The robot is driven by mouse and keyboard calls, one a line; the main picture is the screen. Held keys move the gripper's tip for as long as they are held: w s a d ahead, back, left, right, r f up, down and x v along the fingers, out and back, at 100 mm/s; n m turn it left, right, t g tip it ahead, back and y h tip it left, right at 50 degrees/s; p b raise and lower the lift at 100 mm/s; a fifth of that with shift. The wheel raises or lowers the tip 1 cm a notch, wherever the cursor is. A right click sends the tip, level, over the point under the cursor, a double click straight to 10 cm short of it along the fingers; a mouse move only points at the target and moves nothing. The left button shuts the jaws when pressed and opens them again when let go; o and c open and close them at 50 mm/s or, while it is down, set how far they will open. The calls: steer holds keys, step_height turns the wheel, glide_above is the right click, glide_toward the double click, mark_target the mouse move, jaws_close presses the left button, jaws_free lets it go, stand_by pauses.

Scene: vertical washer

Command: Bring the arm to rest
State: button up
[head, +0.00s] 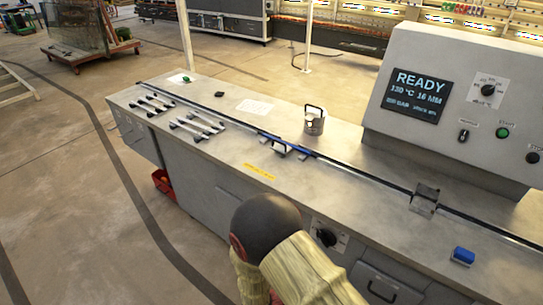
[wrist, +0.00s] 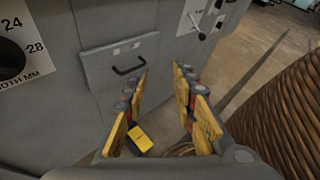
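My arm (head: 295,270) shows at the bottom middle of the head view, in front of the grey workbench (head: 215,165). Its far end and my gripper are hidden there. In the wrist view my gripper (wrist: 163,88) is open, with its yellow-padded fingers spread apart. Nothing is held between the fingers. They point toward the bench's grey front, near a drawer with a black handle (wrist: 128,68). No contact with the bench is visible.
The bench carries a console (head: 450,105) reading READY, a blue block (head: 463,256), a metal weight-like piece (head: 315,124) and several rods. A red bin (head: 163,183) stands on the floor. A ribbed brown coil (wrist: 290,115) is close at right. A yellow-black item (wrist: 140,138) lies below the fingers.

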steer(key=s+a+r+m+g+y, duration=0.1)
steer(key=s+a+r+m+y, duration=0.2)
steer(key=r+m+y, duration=0.45)
steer(key=s+a+r+m+g+y, duration=0.2)
steer(key=a+r+m+y, duration=0.2)
steer(key=r+m, duration=0.55)
steer(key=d+r+m+t+y, duration=0.1)
steer(key=d+r+m+t, duration=0.1)
steer(key=r, duration=0.7)
steer(key=s+d+r+m+t+y, duration=0.1)
steer(key=d+r+m+t, duration=0.2)
steer(key=r, duration=0.6)
steer(key=shift+t, duration=1.1)
